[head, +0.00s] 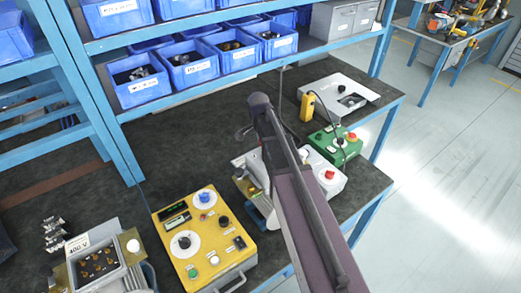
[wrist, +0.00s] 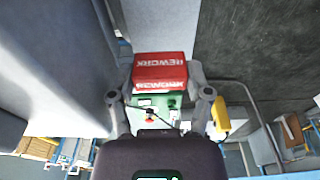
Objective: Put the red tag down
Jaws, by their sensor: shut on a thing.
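The red tag (wrist: 160,72), a block with white REWORK lettering, sits between the fingers of my gripper (wrist: 158,88) in the wrist view. My gripper is shut on it, with one finger at each side. In the head view my arm reaches over the right part of the bench and hides the tag. The dark bench top (head: 150,138) also shows in the wrist view (wrist: 245,50). I cannot tell how high the tag is above the bench or whether it touches anything.
A green box (head: 335,146) and a white box with a red button (head: 326,174) stand right of my arm. A yellow pendant (head: 307,107) and grey panel (head: 368,88) lie behind. A yellow console (head: 220,262) stands in front. Blue bins (head: 190,70) fill the shelf; the bench's middle-left is clear.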

